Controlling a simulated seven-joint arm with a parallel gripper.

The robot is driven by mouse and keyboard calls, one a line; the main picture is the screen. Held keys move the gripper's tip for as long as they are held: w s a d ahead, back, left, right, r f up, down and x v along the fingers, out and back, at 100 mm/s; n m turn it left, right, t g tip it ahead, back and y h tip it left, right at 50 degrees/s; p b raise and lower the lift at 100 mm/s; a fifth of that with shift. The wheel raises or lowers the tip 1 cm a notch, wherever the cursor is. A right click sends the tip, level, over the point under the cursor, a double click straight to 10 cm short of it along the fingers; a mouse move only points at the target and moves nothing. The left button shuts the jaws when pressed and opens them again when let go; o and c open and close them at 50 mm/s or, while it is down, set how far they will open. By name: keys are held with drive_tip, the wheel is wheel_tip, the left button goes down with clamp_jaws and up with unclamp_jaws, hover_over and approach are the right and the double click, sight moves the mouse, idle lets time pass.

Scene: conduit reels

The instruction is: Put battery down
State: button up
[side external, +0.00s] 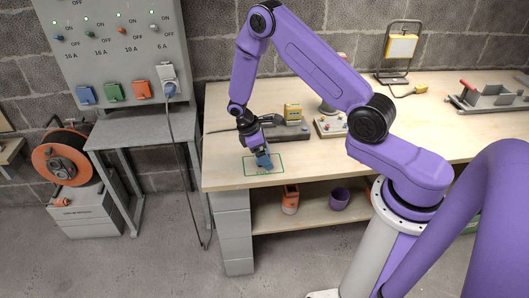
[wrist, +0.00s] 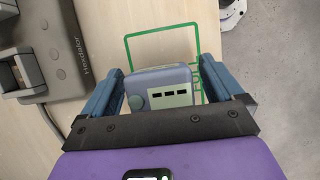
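The battery (wrist: 160,88) is a blue-grey block with a pale panel, dark slots and a round button. In the wrist view it sits between the two blue fingers of my gripper (wrist: 161,78). A narrow gap shows between the battery and each finger, so the gripper looks open around it. A green outlined rectangle (wrist: 127,52) on the table lies beneath and beyond the battery. In the side view my gripper (side external: 264,161) points down over the green rectangle (side external: 281,165); the battery is hard to separate from the fingers there. Contact with the tabletop cannot be seen clearly.
A grey device marked "Hexdator" (wrist: 52,50) stands close left of the gripper in the wrist view. The bench's front edge is close to the rectangle.

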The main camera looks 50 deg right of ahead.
drive_tip(key=shift+r, duration=0.1)
drive_tip(key=a+r+t, duration=0.1)
drive_tip(key=a+r, duration=0.3)
drive_tip(key=r, duration=0.4)
drive_tip(key=a+r, duration=0.4)
drive_tip(key=r, duration=0.4)
drive_tip(key=s+a+r+n+t+y, duration=0.1)
drive_tip(key=s+r, duration=0.3)
drive_tip(key=s, duration=0.9)
drive_tip(key=s+a+r+n+t+y, duration=0.1)
drive_tip(key=s+r, duration=0.3)
drive_tip(key=s, duration=1)
drive_tip(key=shift+s+a+n+y, duration=0.15)
drive_tip(key=shift+a+n+y, duration=0.65)
drive_tip(key=shift+a, duration=0.05)
